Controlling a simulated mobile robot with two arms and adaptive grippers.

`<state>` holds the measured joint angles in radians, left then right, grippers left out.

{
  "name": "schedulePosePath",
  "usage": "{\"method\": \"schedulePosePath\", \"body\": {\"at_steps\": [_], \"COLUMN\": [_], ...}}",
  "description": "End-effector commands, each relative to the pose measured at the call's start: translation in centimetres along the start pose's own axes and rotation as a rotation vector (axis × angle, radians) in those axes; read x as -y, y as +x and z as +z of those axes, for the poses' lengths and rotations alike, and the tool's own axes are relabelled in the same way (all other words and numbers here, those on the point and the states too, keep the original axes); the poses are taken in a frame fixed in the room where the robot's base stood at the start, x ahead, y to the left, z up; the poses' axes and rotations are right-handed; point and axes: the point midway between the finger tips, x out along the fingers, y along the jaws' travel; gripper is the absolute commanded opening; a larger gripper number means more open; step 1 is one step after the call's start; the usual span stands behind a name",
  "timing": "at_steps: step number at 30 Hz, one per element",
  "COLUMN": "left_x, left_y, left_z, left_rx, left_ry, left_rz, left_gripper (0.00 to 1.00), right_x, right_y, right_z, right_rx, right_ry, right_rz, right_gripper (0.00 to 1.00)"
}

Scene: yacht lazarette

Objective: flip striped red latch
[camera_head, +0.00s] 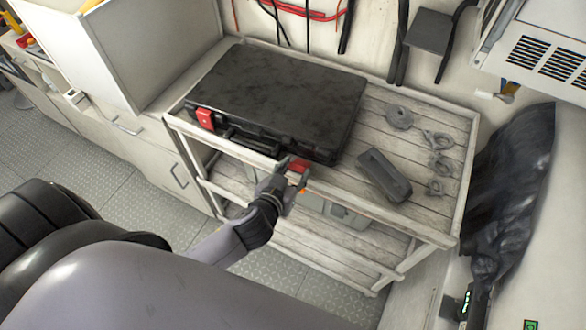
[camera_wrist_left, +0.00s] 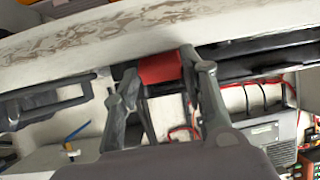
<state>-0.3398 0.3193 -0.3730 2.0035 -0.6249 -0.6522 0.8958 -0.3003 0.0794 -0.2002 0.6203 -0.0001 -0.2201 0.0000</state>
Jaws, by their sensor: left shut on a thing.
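A closed black case (camera_head: 275,95) lies flat on a slatted shelf. It has a red latch (camera_head: 205,118) at its front left and another red latch (camera_head: 299,166) at its front right; no stripes can be made out on either. My left gripper (camera_head: 289,178) is at the right latch, partly covering it. In the left wrist view my left gripper (camera_wrist_left: 163,82) has one finger on each side of the red latch (camera_wrist_left: 158,69) and is shut on it. The exact contact points are hard to see.
A dark grey block (camera_head: 384,175) and several grey metal fittings (camera_head: 438,162) lie right of the case. The shelf unit's pale front rail (camera_head: 235,149) runs close by my left gripper. A black crumpled cover (camera_head: 512,190) hangs at the right.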

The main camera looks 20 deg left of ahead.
Motion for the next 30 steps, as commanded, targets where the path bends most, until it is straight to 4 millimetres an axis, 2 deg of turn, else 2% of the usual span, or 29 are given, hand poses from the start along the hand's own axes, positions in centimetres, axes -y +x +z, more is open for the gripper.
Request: {"method": "schedulePosePath", "body": {"at_steps": [1, 3, 10, 21, 30], "left_x": [0.0, 0.0, 0.0, -0.1, -0.1], "left_y": [-0.4, -0.4, -0.1, 0.9, 1.3], "left_z": [-1.1, -1.4, -2.4, -3.9, -4.6], "left_rx": [0.021, 0.054, 0.184, 0.43, 0.541], "left_ry": [-0.001, -0.002, -0.003, -0.003, -0.002], "left_rz": [-0.001, -0.001, -0.001, 0.001, 0.001], "left_gripper": [0.12, 0.12, 0.12, 0.12, 0.12], "right_x": [0.0, -0.1, -0.1, -0.1, -0.1], "right_y": [-1.8, -3.1, -6.2, -6.5, -6.5], "right_z": [-0.1, -0.3, -0.5, -0.6, -0.6], "right_rx": [0.0, 0.0, 0.0, 0.0, 0.0], "right_ry": [0.0, 0.0, 0.0, 0.0, 0.0], "right_rz": [0.0, 0.0, 0.0, 0.0, 0.0], "right_gripper": [0.6, 0.6, 0.6, 0.6, 0.6]}}
